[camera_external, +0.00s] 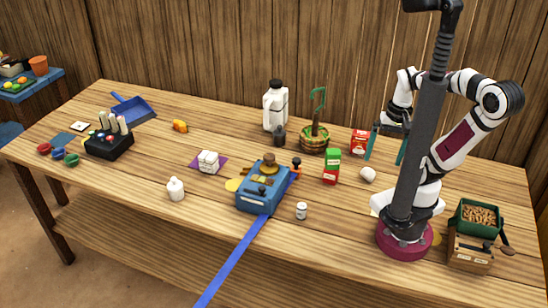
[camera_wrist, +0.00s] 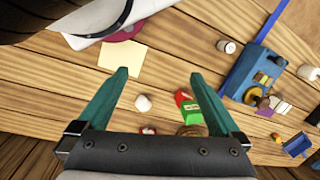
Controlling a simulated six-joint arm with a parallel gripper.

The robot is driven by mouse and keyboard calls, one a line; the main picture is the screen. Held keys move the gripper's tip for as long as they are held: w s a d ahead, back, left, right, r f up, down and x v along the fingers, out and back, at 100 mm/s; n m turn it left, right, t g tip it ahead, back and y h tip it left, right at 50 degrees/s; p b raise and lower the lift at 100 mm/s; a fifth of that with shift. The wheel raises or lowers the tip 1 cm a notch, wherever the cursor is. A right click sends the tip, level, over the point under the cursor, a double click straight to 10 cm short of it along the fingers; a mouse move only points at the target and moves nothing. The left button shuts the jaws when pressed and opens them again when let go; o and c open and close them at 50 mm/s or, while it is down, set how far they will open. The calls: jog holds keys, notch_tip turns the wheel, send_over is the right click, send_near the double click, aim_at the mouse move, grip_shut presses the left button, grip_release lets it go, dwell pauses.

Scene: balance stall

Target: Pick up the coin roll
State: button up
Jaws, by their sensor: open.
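A short, rounded white piece (camera_external: 368,174), which looks like the coin roll, lies on the table left of my arm's base. In the wrist view the white piece (camera_wrist: 142,103) sits between my two teal fingers, nearer the left one and apart from both. My gripper (camera_external: 387,152) is open and empty, above the table behind the white piece. In the wrist view my gripper (camera_wrist: 160,73) has its fingers spread wide. Whether the piece has a paper wrapper is too small to tell.
A green-and-red box stack (camera_external: 332,166) stands close left of the white piece. A red packet (camera_external: 359,142) and a potted plant (camera_external: 314,138) stand behind. A small white jar (camera_external: 301,210) and a blue scale-like box (camera_external: 262,190) are further left. Bare table lies in front.

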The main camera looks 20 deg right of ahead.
jog(key=c, duration=0.4)
jog(key=shift+c, duration=0.2)
jog(key=m+t+h, duration=0.6)
jog(key=m+t, duration=0.7)
jog(key=m, duration=2.1)
send_near(300, 205)
jog(key=x, duration=0.4)
jog(key=f+x, duration=0.1)
jog(key=x, duration=0.8)
jog(key=shift+s+d+f, duration=0.15)
jog(key=shift+d+f, duration=0.1)
